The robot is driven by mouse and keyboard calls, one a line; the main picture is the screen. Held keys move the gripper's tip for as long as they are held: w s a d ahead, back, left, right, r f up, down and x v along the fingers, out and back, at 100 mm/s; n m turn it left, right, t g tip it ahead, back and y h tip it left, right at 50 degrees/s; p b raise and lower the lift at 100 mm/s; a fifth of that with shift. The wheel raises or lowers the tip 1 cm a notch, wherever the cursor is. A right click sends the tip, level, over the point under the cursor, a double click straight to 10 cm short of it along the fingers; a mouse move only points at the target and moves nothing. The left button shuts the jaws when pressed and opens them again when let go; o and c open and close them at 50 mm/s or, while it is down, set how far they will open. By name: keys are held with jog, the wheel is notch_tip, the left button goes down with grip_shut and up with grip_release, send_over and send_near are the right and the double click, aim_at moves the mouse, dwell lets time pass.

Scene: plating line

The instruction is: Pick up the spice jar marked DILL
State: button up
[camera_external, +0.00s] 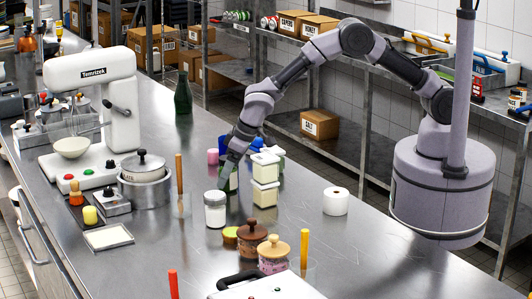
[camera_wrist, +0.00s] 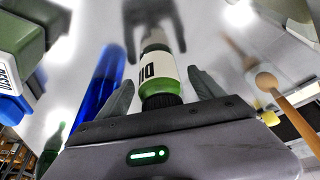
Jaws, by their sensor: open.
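In the wrist view a green jar (camera_wrist: 158,88) with a dark cap and a white label stands between my two fingers. Its label shows letters that look like "DI", turned sideways; the rest is not readable. My gripper (camera_wrist: 160,84) is open, with one finger on each side of the jar; I cannot tell whether either touches it. In the external view my gripper (camera_external: 229,166) points down at the steel counter, and a green jar (camera_external: 231,183) shows at its fingers, partly hidden by them.
A white-lidded jar (camera_external: 215,210) stands close in front of my gripper. Pale stacked containers (camera_external: 264,194) stand close on its right. A blue cylinder (camera_wrist: 103,78) and a wooden spoon (camera_wrist: 285,98) flank the gripper in the wrist view. The counter right of the white roll (camera_external: 336,202) is clear.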

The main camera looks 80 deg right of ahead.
jog(key=shift+w+f, duration=0.15)
jog(key=shift+f, duration=0.3)
jog(key=shift+r, duration=0.15)
jog(key=c, duration=1.7)
